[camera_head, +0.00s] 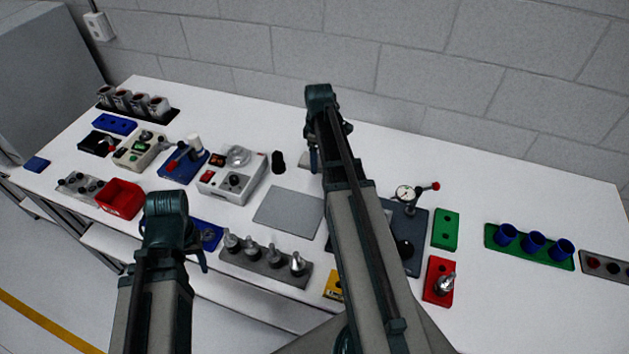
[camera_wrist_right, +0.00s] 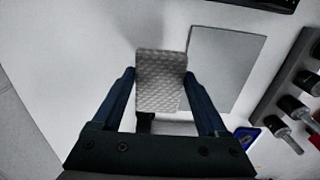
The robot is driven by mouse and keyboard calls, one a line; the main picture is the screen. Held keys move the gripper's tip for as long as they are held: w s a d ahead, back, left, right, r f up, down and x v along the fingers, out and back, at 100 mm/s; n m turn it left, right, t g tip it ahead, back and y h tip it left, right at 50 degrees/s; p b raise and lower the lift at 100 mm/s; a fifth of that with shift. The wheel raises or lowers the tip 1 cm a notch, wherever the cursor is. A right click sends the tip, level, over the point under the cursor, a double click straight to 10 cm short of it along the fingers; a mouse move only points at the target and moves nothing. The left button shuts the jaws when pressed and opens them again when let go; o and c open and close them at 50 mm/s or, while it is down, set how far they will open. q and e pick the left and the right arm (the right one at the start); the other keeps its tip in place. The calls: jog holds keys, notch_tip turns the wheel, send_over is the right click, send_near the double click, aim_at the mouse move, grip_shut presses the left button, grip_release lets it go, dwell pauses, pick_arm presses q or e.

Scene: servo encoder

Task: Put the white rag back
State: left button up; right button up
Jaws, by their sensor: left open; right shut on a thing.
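The white rag (camera_wrist_right: 161,82) is a small, pale, textured piece between the two blue fingers of my right gripper (camera_wrist_right: 161,85) in the right wrist view. My right gripper is shut on it. In the head view my right gripper (camera_head: 314,158) is over the back of the bench, right of a small black cylinder. Only a small pale bit of the rag (camera_head: 304,160) shows there beside the fingers. My left gripper (camera_head: 203,260) is open at the front edge, near a blue holder; its fingers are partly hidden.
A flat grey plate (camera_head: 287,213) lies left of my right arm, and also shows in the wrist view (camera_wrist_right: 222,68). A white device (camera_head: 233,178) and the black cylinder (camera_head: 278,162) stand behind it. A rack of metal tool holders (camera_head: 265,262) is in front. The back strip is mostly clear.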

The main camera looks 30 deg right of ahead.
aim_at(318, 185)
notch_tip(318, 185, down, 10)
jog(key=b, duration=0.9)
jog(key=shift+r, duration=0.25)
jog(key=shift+f, duration=0.15)
jog(key=o, duration=1.1)
notch_tip(318, 185, up, 12)
jog(key=p, duration=1.2)
jog(key=shift+r, duration=0.2)
